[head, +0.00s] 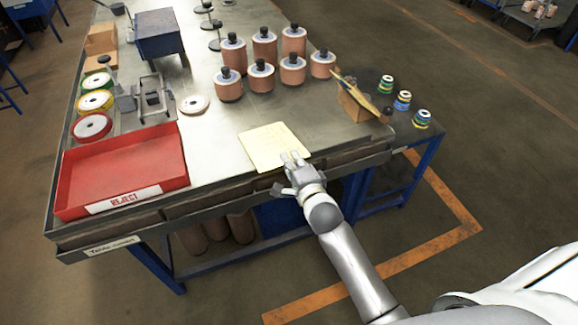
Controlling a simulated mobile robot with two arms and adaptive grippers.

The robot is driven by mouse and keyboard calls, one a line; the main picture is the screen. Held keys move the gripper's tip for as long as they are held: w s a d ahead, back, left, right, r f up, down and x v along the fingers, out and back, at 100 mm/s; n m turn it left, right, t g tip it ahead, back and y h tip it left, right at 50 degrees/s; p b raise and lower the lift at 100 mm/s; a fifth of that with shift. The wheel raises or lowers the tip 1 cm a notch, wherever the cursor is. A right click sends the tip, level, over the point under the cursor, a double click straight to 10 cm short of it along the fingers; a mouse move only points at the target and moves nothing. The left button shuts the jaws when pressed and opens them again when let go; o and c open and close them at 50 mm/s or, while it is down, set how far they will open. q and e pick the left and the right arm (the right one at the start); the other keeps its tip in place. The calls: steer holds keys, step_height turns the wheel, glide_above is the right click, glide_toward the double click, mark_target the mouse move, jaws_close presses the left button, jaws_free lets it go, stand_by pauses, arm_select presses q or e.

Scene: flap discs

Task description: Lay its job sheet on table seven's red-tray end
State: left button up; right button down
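The job sheet (264,143), a pale yellow paper, is at the middle of the table's front edge and looks flat on the grey top (215,150). My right gripper (292,160) is at the sheet's near right corner, its fingertips overlapping the paper. I cannot tell whether the fingers are closed on it. The red tray (165,158), marked REJECT, sits at the table's left front end. A small label, too blurred to read surely, is on the front edge below the tray. My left gripper is not in view.
Capped copper-coloured cylinders (262,75) stand behind the sheet. A pale disc (194,104) lies behind the tray. Coloured reels and a metal fixture (150,100) are at left. A wooden holder (356,104) with a yellow card stands at right. Bare top separates tray and sheet.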

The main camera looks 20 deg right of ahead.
steer(key=f, duration=0.2)
steer(key=f+p, duration=0.1)
steer(key=shift+w+a+f, duration=0.15)
steer(key=shift+w+a, duration=0.05)
steer(key=shift+a, duration=0.05)
steer(key=c, duration=2.1)
jaws_free()
steer(key=shift+f, duration=0.1)
steer(key=o, duration=0.5)
steer(key=shift+c, duration=0.2)
